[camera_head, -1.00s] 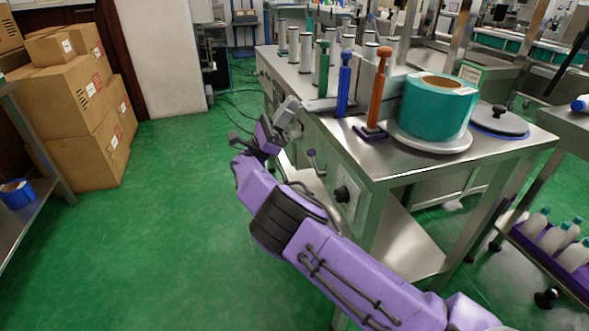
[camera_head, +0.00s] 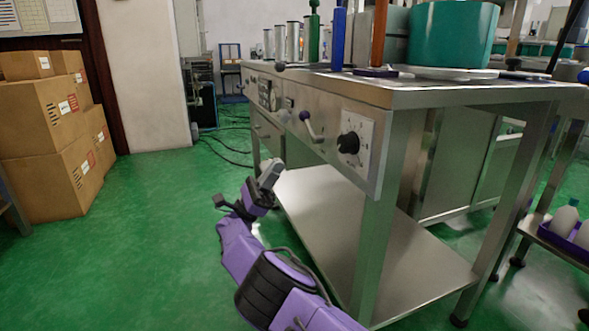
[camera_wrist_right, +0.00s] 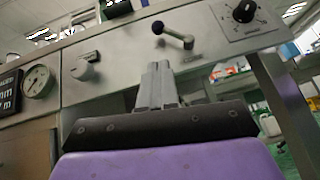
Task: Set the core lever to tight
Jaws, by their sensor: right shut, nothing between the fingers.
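A small lever (camera_head: 310,127) with a dark purple ball end is on the front panel of the steel machine (camera_head: 290,90). Its ball end points up and left of its pivot. In the right wrist view the lever (camera_wrist_right: 174,36) sits just beyond and above my fingertips, with a gap that I cannot measure. My right gripper (camera_head: 269,174) is in front of and below the panel in the head view. Its grey fingers (camera_wrist_right: 158,72) are together and empty in the wrist view. Markings by the lever are too small to read. My left gripper is out of view.
A black dial (camera_head: 349,143) is right of the lever. A gauge (camera_wrist_right: 39,81) and a pale knob (camera_wrist_right: 84,70) are left of it. A teal roll (camera_head: 452,35) stands on top. A steel shelf (camera_head: 350,235) lies below.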

